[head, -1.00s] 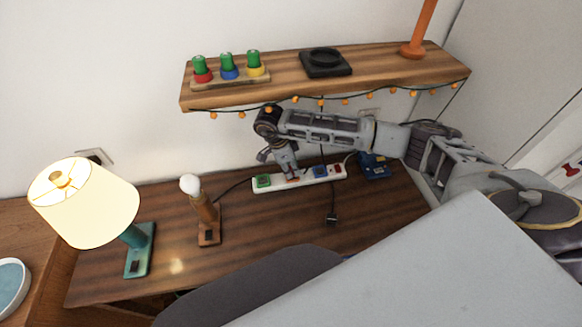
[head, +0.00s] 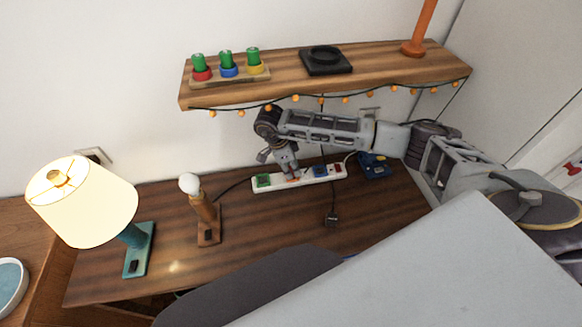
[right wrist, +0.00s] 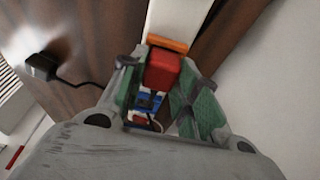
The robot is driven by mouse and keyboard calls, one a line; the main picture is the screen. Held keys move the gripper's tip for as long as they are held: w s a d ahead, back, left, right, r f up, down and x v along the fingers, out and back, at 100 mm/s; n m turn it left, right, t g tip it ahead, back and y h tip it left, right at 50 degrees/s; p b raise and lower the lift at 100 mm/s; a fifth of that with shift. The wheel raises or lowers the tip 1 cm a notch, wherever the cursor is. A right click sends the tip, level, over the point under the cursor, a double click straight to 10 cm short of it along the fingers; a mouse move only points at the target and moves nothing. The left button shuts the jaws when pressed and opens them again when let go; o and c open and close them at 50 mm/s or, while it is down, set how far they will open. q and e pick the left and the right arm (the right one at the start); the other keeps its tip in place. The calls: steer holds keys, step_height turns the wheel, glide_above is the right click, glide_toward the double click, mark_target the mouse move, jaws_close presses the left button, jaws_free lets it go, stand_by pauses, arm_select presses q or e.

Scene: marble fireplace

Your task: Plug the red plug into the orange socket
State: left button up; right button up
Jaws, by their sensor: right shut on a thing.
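My right gripper (head: 292,177) is over the white power strip (head: 275,183), pointing down, shut on the red plug (right wrist: 161,70). In the right wrist view the red plug sits between the green finger pads of the gripper (right wrist: 160,78). The orange socket (right wrist: 168,42) shows just beyond the plug, partly covered by it. I cannot tell whether the plug's pins are in the socket. In the head view the gripper hides most of the plug and the orange socket. My left gripper is not in view.
The strip also has a green socket (head: 263,180) and a blue one (head: 320,171). A black plug (head: 332,219) lies on the desk (head: 270,225). A bulb lamp (head: 206,215) and a shaded lamp (head: 82,203) stand left. A shelf (head: 285,80) with string lights overhangs my arm.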

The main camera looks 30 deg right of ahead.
steer(key=shift+f, duration=0.3)
steer(key=o, duration=1.1)
steer(key=shift+r, duration=0.15)
steer(key=shift+v, duration=3.65)
